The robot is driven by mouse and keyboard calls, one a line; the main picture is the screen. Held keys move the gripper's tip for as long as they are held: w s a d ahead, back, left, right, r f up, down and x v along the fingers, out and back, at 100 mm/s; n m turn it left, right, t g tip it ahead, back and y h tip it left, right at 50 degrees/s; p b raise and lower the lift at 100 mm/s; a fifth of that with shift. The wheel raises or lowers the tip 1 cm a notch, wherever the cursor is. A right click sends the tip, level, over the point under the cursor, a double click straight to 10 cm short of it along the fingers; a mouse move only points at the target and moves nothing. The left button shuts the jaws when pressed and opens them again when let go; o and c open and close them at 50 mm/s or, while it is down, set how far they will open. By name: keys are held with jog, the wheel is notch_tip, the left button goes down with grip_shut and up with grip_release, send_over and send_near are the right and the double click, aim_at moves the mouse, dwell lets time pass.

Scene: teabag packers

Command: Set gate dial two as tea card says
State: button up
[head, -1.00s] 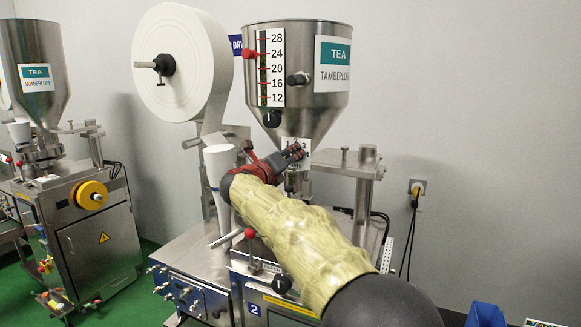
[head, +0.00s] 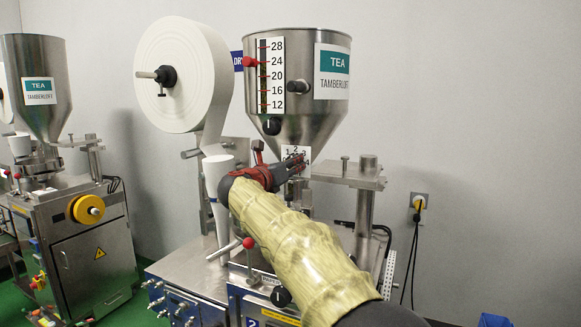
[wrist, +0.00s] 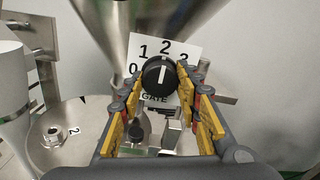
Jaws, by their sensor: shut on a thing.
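The gate dial is a black round knob (wrist: 157,76) with a white line, on a white plate (wrist: 180,48) marked 0, 1, 2, 3 and GATE in the wrist view. The white line stands nearly upright, below the 2. My gripper (wrist: 166,88) is shut on the knob, with yellow-padded fingers on both sides. In the head view my gripper (head: 292,167) is at the plate (head: 294,151) under the steel hopper (head: 305,125), covering the knob. The machine carries a blue 2 label (head: 252,321). I cannot make out a tea card.
A large white paper roll (head: 195,75) and a white tube (head: 217,180) stand left of my arm. A red-tipped lever (head: 249,244) rises in front. A steel post and plate (head: 350,176) stand right. Another machine (head: 85,230) is far left.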

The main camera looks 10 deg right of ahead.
jog(key=shift+f, duration=0.25)
jog(key=o, duration=0.9)
jog(key=shift+c, duration=0.2)
jog(key=o, duration=0.3)
jog(key=shift+r, duration=0.15)
jog(key=v, duration=1.2)
